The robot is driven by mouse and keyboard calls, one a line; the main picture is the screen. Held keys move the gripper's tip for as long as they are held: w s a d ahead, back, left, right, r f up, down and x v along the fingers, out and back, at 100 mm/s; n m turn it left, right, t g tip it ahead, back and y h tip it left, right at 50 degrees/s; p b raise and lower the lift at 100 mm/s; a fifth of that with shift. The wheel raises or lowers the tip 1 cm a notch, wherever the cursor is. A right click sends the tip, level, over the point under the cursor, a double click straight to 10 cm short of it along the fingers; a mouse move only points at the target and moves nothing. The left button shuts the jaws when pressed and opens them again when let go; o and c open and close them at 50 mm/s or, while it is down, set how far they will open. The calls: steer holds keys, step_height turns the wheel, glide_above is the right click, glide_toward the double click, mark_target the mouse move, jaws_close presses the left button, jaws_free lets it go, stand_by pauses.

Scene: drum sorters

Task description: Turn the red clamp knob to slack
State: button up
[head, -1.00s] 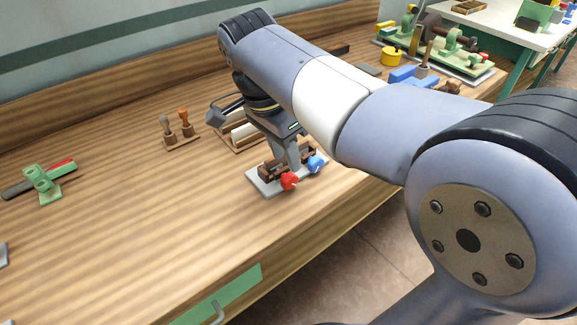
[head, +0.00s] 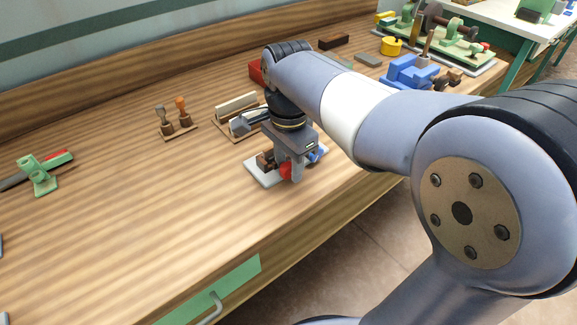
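The red clamp knob (head: 285,171) sits on the front of a small fixture with a light grey base plate (head: 262,176) and a dark brown block (head: 264,160). A blue knob (head: 316,154) is on the same fixture to its right. My gripper (head: 291,172) points down over the front of the fixture, right at the red knob and covering part of it. The fingers overlap in this view, so I cannot tell whether they are apart or closed on the knob. The knob's turn position is too small to read.
A stand with two wooden-handled tools (head: 176,121) and a rack (head: 236,108) stand behind left. A green tool with a red part (head: 42,174) lies far left. A blue vise (head: 415,72) is at the back right.

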steer(key=shift+f, duration=0.35)
steer(key=shift+c, duration=0.5)
jaws_close()
